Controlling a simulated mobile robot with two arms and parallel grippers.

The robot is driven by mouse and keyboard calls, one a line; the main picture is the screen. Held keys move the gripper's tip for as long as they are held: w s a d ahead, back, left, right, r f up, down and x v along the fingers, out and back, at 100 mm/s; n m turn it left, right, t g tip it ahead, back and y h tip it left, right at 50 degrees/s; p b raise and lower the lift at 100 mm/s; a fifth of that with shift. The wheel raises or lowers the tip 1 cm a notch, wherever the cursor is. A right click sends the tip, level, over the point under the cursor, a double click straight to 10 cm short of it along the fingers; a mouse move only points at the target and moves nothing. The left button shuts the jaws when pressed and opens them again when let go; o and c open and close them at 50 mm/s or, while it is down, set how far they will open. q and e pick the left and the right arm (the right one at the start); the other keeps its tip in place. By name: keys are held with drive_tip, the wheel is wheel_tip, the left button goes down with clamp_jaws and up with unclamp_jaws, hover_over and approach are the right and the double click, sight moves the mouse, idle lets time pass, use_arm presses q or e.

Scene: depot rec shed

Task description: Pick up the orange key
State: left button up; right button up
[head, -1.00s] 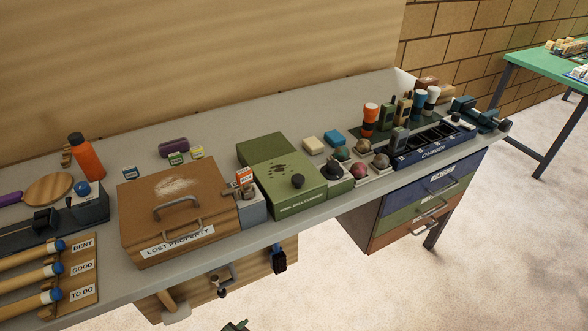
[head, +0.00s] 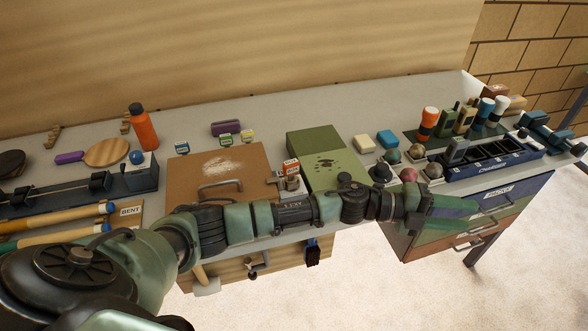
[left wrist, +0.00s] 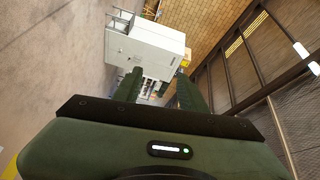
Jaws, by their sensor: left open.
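A small orange-topped piece (head: 291,167) stands on a grey block at the right side of the brown lost property box (head: 240,165). It may be the orange key, but I cannot make out a key shape. My left arm stretches across the front of the bench, partly covering the box. My left gripper (head: 455,205) is in front of the drawers, well to the right of the orange piece. In the left wrist view its two fingers (left wrist: 158,84) are apart, with nothing seen between them. My right gripper is not in view.
A green box (head: 325,155) stands right of the orange piece. An orange bottle (head: 142,128) and a wooden paddle (head: 107,152) are at the left. A dark blue tray (head: 490,158) and several upright torches are at the right. Small coloured blocks sit behind the brown box.

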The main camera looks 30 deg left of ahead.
use_arm(q)
wheel_tip(320, 180, up, 2)
drive_tip(key=s+r+m+g, duration=0.1)
drive_tip(key=s+m+g, duration=0.1)
drive_tip(key=m+g, duration=0.35)
wheel_tip(320, 180, up, 6)
drive_tip(key=f+m+g+y, duration=0.1)
drive_tip(key=m+g+y, duration=0.45)
drive_tip(key=y, duration=1.15)
hover_over(291, 161)
drive_tip(key=d, duration=0.1)
drive_tip(key=shift+w+d+r+m+t+p, duration=0.1)
drive_tip(key=shift+r+m+t+p, duration=0.1)
drive_tip(key=shift+m+t, duration=0.3)
drive_tip(key=shift+w+r+m+t+p, duration=0.1)
drive_tip(key=shift+m+t+p, duration=0.05)
drive_tip(key=shift+m+t, duration=0.3)
drive_tip(key=f+p, duration=0.1)
drive_tip(key=f, duration=0.1)
drive_tip(key=f+p, duration=0.1)
drive_tip(key=f, duration=0.1)
drive_tip(key=a+f+p, duration=0.1)
drive_tip(key=f, duration=0.1)
drive_tip(key=shift+s+f, duration=0.1)
drive_tip(key=shift+s, duration=0.2)
drive_tip(key=shift+f, duration=0.7)
clamp_jaws()
